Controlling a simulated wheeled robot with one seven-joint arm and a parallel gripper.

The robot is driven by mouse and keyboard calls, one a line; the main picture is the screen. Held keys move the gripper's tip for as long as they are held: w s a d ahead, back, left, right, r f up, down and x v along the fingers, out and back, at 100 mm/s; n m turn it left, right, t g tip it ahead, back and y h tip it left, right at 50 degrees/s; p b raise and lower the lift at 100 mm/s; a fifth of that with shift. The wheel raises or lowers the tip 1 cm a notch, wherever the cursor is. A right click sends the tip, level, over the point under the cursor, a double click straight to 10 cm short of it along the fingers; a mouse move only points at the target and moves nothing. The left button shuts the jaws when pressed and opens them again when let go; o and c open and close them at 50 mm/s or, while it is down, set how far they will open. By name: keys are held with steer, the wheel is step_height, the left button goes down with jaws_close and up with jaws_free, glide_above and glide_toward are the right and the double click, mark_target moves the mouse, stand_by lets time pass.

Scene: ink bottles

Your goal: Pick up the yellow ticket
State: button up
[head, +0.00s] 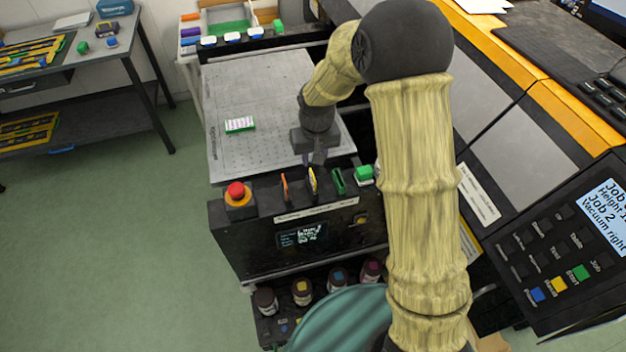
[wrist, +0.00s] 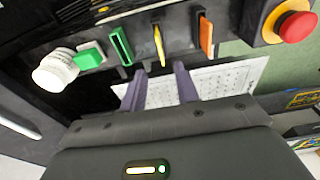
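The yellow ticket (head: 313,181) stands upright in a slot on top of the black machine, between an orange ticket (head: 285,187) and a green holder (head: 338,181). In the wrist view the yellow ticket (wrist: 158,45) shows edge-on, beyond my fingertips and between their lines. My gripper (head: 318,157) is just behind the slots in the head view, near the ticket but apart from it. In the wrist view its two purple-grey fingers (wrist: 160,78) are spread with nothing between them. The ticket's lower part is hidden in the slot.
A red stop button (head: 236,190) stands left of the tickets. A green block on a white base (head: 364,174) is to the right. The grey perforated plate (head: 250,85) behind holds a green-and-white block (head: 240,125). Ink bottles (head: 302,291) stand below the machine's front.

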mark_target(313, 175)
steer(key=f, duration=0.4)
steer(key=shift+w+a+f+p, duration=0.15)
steer(key=shift+w+p, duration=0.1)
steer(key=shift+p, duration=0.15)
steer(key=shift+f+p, duration=0.4)
steer(key=shift+w+f+p, duration=0.2)
steer(key=shift+f+p, duration=0.65)
steer(key=shift+f, duration=1.35)
jaws_close()
